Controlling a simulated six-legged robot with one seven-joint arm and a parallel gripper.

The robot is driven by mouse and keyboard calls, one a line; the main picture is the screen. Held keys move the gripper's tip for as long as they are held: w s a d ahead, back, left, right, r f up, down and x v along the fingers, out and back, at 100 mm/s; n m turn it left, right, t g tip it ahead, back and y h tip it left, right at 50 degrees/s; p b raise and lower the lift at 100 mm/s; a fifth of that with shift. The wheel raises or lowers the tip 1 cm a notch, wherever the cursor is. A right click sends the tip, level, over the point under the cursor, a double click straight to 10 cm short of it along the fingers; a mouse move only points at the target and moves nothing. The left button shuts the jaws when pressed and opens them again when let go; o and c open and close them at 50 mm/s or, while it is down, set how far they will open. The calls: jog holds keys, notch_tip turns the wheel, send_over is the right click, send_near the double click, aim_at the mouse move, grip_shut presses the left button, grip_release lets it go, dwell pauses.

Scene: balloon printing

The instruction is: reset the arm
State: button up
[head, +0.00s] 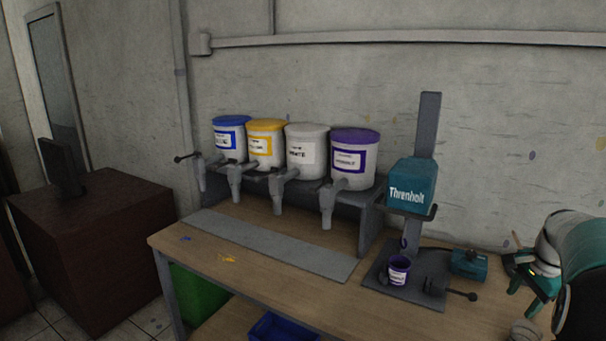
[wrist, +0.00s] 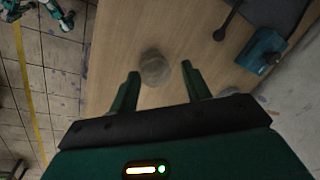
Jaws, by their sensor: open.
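My gripper (head: 540,286) is at the right edge of the head view, over the right end of the wooden table (head: 238,241). In the wrist view my gripper (wrist: 159,75) points down with its two green fingers wide apart and nothing held between them. A small round translucent object (wrist: 154,68) stands on the table between and beyond the fingertips. It also shows at the bottom right of the head view (head: 525,332), below my gripper. I cannot tell whether it is a cup or a jar.
A teal Threnholt machine (head: 412,185) stands on a dark base with a purple-labelled cup (head: 398,270). A teal box (head: 468,263) sits beside it. Dispensers with blue, yellow, white and purple (head: 353,160) stand on a rack. A blue bin (head: 283,328) is below the table.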

jog(key=s+a+r+n, duration=0.2)
jog(key=a+r+n, duration=0.1)
jog(key=a, duration=0.4)
jog(key=s+a+r+n+t, duration=0.1)
jog(key=a+r+n, duration=0.1)
jog(key=a, duration=0.6)
jog(key=s+a+r+n, duration=0.2)
jog(key=a+r+n, duration=0.1)
jog(key=a, duration=0.4)
jog(key=s+a+f+n+t, duration=0.2)
jog(key=s+a+n, duration=0.7)
jog(key=s+a, duration=0.5)
jog(key=a+f, duration=0.1)
jog(key=a, duration=0.1)
jog(key=shift+a, duration=0.3)
